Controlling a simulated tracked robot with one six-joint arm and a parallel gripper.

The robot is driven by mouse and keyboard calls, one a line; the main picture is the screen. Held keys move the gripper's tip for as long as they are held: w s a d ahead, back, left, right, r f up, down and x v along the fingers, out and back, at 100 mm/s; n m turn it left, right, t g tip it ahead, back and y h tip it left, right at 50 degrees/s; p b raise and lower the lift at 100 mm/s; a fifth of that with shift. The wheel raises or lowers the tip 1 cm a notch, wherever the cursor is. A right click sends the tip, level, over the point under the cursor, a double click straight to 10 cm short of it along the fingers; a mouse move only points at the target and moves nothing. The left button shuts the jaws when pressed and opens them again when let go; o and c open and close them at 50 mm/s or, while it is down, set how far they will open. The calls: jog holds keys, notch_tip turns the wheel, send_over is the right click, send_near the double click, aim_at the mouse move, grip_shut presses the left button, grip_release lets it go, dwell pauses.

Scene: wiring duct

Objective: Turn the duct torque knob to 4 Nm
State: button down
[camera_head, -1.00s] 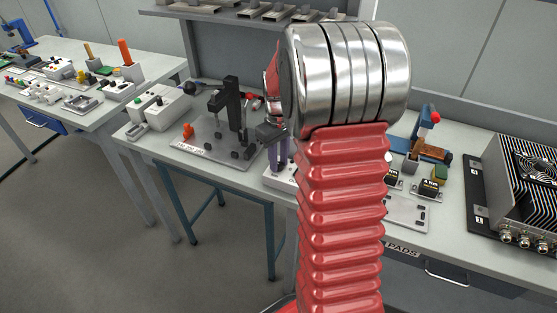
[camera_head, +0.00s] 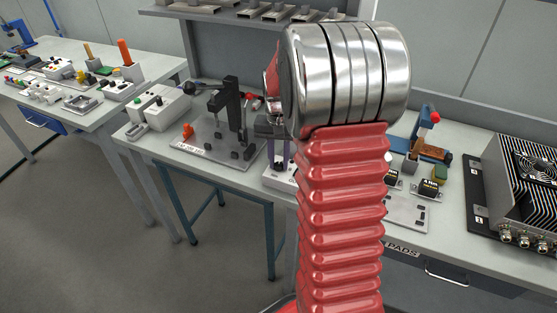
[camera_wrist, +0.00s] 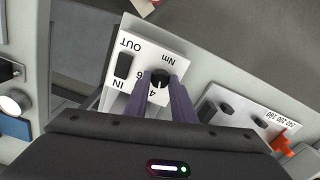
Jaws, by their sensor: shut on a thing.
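The torque knob (camera_wrist: 161,75) is a small black round knob on a white panel (camera_wrist: 150,52) in the wrist view. The panel carries IN, OUT, Nm and the numbers 4 and 6, which appear upside down or turned. A light pointer mark on the knob faces down the picture, near the 4; the exact setting is hard to read. My gripper (camera_wrist: 163,88) has its two purple fingers on either side of the knob, shut on it. In the head view my gripper (camera_head: 279,152) shows beside my red arm, which hides part of the panel.
A black rocker switch (camera_wrist: 123,66) sits beside the knob. A fixture plate (camera_head: 215,163) with a black upright and an orange part stands left of my gripper. A finned box (camera_head: 525,190) stands far right on the bench.

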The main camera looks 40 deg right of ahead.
aim_at(279, 164)
jog(key=shift+m, duration=1.4)
jog(key=c, duration=1.5)
grip_release()
jog(key=shift+r, duration=0.1)
notch_tip(279, 164, up, 14)
jog(key=shift+f, duration=0.2)
